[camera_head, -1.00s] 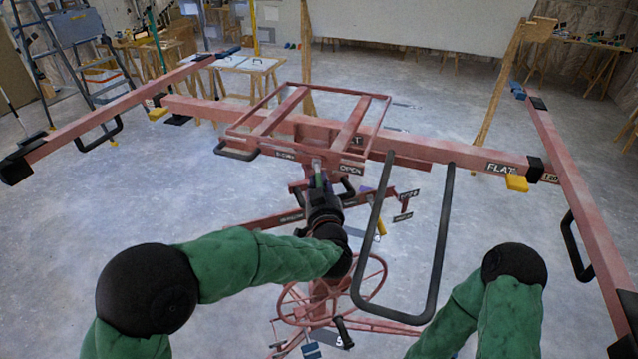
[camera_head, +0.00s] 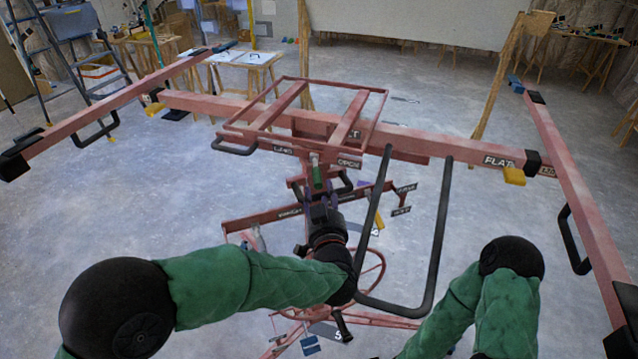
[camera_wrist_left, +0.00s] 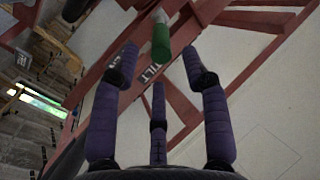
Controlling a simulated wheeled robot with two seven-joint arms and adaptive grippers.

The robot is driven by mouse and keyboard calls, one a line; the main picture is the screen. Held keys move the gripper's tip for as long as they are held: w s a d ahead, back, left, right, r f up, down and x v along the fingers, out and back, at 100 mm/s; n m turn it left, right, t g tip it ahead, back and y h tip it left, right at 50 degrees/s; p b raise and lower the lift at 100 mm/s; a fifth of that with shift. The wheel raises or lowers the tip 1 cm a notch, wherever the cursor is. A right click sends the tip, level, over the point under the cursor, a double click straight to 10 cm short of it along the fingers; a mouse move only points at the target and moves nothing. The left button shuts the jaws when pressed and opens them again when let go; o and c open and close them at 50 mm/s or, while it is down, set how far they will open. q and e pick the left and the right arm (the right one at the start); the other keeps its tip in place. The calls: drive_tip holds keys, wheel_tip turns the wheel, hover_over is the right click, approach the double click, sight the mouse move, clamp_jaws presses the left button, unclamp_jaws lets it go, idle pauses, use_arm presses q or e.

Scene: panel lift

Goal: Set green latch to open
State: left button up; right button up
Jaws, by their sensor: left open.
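The green latch (camera_head: 318,177) is a short green grip on a pale stem, below the red cradle frame in the head view. It hangs between a left label that is hard to read and the OPEN label (camera_head: 349,163). In the left wrist view the green grip (camera_wrist_left: 161,40) is just beyond my fingertips. My left gripper (camera_head: 321,202) is on the near side of the latch, its purple fingers spread. In the wrist view the fingers (camera_wrist_left: 159,68) are apart with nothing between them. My right arm shows at lower right, but its gripper is out of view.
The red crossbar (camera_head: 440,146) of the lift spans behind the latch. A black U-shaped handle (camera_head: 437,240) hangs to the right of my left gripper. A red handwheel (camera_head: 374,272) is partly hidden below my left arm. Red side beams stand at left and right.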

use_arm(q)
drive_tip(key=s, duration=0.3)
drive_tip(key=s+d, duration=0.1)
drive_tip(key=s, duration=0.1)
